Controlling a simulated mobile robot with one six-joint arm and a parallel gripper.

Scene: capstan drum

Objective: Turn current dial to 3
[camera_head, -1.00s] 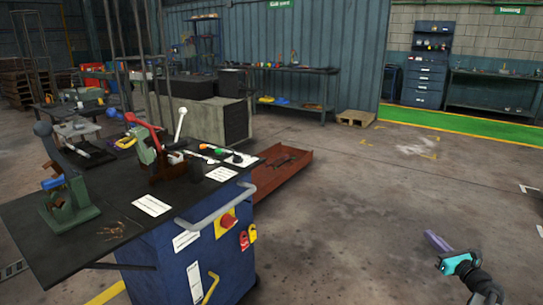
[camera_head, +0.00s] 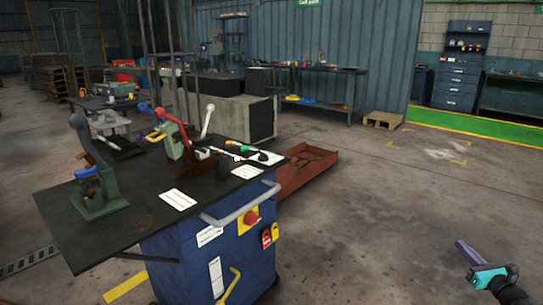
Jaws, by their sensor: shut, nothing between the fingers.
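I cannot make out a current dial in this view. A blue cabinet (camera_head: 185,258) with a black worktop (camera_head: 140,228) stands at the left. On its front are a red knob on a yellow plate (camera_head: 249,219) and red and yellow tags (camera_head: 270,236). My gripper (camera_head: 468,250) is at the lower right, over the open floor. It is shut and empty, well apart from the cabinet.
On the worktop stand a green lever device (camera_head: 98,195) and a red and green device with levers (camera_head: 178,145). A grey handle (camera_head: 240,208) juts from the cabinet's front. A red tray (camera_head: 310,172) lies on the floor behind.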

